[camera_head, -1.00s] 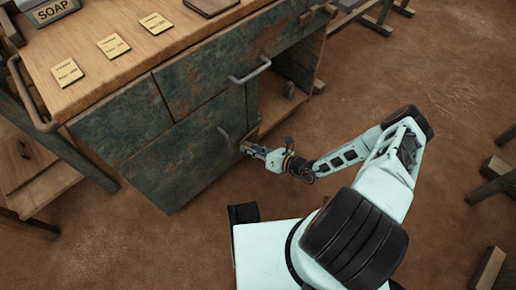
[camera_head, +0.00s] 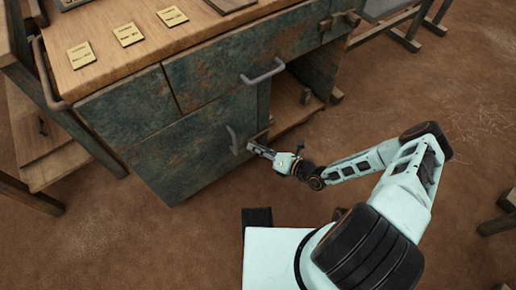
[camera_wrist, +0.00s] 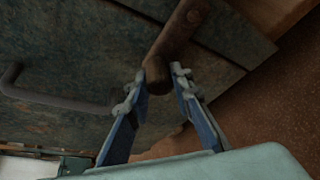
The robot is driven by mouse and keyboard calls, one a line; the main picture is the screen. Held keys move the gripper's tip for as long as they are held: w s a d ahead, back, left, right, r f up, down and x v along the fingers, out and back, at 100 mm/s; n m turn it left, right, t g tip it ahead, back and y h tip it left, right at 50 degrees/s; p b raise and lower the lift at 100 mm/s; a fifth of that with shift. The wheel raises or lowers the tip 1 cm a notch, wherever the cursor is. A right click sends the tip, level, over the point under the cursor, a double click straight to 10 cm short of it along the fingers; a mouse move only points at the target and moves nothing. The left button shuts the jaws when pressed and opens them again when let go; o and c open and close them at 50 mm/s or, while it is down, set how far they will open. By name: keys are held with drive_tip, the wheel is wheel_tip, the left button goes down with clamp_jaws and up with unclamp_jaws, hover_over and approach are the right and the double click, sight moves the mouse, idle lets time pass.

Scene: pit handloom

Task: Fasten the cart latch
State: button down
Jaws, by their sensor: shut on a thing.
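The cart (camera_head: 195,165) has worn green-patina panels and a wooden top. A brown, rod-like latch bar (camera_wrist: 178,38) shows in the wrist view against its panel. My gripper (camera_wrist: 155,82) has its two fingers on either side of the bar's rounded end and is shut on it. In the head view, my gripper (camera_head: 253,147) is low at the cart's front, beside the lower door's right edge, next to the grey door handle (camera_head: 232,140).
A grey drawer handle (camera_head: 263,73) sticks out above my gripper. An open shelf bay (camera_head: 293,105) lies to the right of the door. Several yellow cards lie on the cart top (camera_head: 110,65).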

drive_tip(key=shift+w+a+r, duration=0.15)
drive_tip(key=shift+w+r, duration=0.1)
drive_tip(key=shift+w, duration=0.05)
drive_tip(key=c, duration=1.7)
unclamp_jaws()
wheel_tip(320, 180, up, 10)
drive_tip(key=shift+s+f, duration=0.1)
drive_tip(key=shift+s, duration=0.05)
